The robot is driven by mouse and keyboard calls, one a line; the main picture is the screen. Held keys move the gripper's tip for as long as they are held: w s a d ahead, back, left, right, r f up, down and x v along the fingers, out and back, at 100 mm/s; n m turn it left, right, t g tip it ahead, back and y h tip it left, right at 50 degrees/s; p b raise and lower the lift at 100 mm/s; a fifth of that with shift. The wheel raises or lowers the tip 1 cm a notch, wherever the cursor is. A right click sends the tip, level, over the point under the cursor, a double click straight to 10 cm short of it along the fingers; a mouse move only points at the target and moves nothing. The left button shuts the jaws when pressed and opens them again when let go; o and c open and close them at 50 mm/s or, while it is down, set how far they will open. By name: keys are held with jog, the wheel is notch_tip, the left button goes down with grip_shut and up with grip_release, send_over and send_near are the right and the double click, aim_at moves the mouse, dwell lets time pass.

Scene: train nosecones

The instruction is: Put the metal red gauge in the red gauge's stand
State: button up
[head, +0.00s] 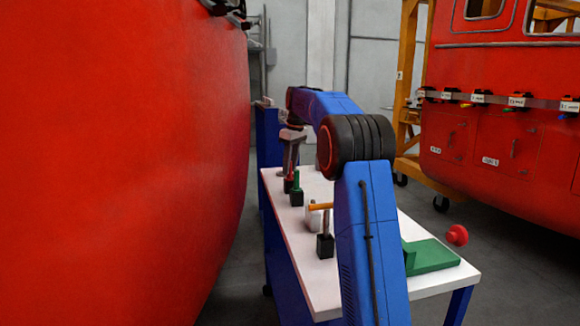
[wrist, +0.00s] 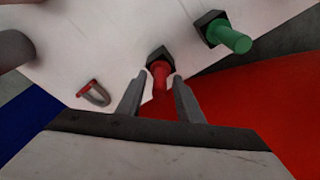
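In the wrist view a red peg (wrist: 160,77) stands in a black hex-shaped base (wrist: 158,54) on the white table. My gripper (wrist: 159,82) is open, one finger on either side of the red peg's line, with gaps showing. I cannot tell how far the fingertips are from the peg in depth. A small U-shaped metal piece with a red part (wrist: 94,93) is on the table left of the fingers. I cannot tell for certain which red thing is the gauge. In the head view my gripper (head: 290,170) is low over the table's far end.
A green peg (wrist: 232,38) in a black base stands right of the red peg. A grey cylinder (wrist: 14,48) is at left. Nearer on the white table (head: 322,284) are a black stand (head: 325,246) and a green block (head: 430,257). A big red shell (head: 120,150) flanks it.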

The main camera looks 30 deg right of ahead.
jog(key=shift+r, duration=0.1)
notch_tip(320, 180, up, 12)
jog(key=s, duration=0.1)
jog(key=shift+s+d, duration=0.3)
jog(key=shift+d, duration=0.15)
dwell(0.7)
